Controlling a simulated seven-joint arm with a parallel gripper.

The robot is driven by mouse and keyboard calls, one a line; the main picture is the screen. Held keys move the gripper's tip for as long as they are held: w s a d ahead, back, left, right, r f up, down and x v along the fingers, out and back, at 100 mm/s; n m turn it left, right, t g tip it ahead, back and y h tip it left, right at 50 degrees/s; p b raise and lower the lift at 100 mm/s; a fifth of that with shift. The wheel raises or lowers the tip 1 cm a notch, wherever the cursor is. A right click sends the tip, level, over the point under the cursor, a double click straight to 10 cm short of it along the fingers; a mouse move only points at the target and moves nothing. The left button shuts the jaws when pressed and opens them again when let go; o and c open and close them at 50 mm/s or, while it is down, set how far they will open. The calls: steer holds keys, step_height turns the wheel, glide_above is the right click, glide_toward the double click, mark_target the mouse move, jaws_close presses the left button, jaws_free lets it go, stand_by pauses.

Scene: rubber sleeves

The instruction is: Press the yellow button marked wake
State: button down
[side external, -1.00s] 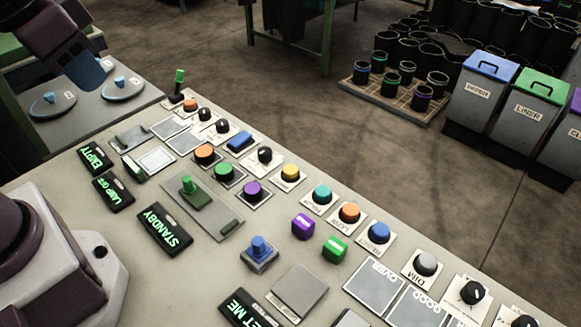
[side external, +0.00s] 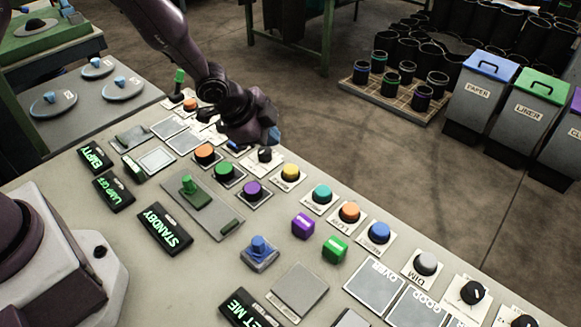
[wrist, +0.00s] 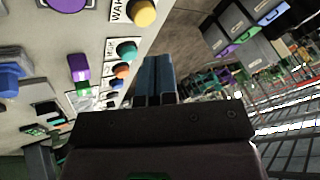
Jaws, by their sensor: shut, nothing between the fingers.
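The yellow button (side external: 290,172) is a round cap on a white plate near the panel's far edge, between a black knob (side external: 265,155) and a teal button (side external: 322,193). In the wrist view the yellow button (wrist: 143,13) is at the top, with a label beside it that appears to read WAKE. My gripper (side external: 272,135) is above the panel's far edge, up and left of the yellow button and apart from it. Its blue fingers (wrist: 157,75) are shut together and empty in the wrist view. Part of the panel behind my gripper is hidden.
A purple button (side external: 252,189), a green button (side external: 224,170) and an orange button (side external: 350,212) are close by. Loose purple (side external: 303,226) and green (side external: 334,249) blocks sit on the panel. Lidded bins (side external: 484,92) stand on the floor beyond. The space above the yellow button is clear.

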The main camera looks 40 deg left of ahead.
mark_target(291, 170)
steer(key=w+d+r+m+t+h, duration=0.2)
steer(key=w, duration=0.1)
steer(key=shift+w+d+r+m, duration=0.25)
steer(key=shift+d+r+m, duration=0.05)
steer(key=shift+r, duration=0.05)
steer(key=shift+f, duration=4.45)
steer(key=shift+f, duration=0.15)
steer(key=shift+f, duration=0.25)
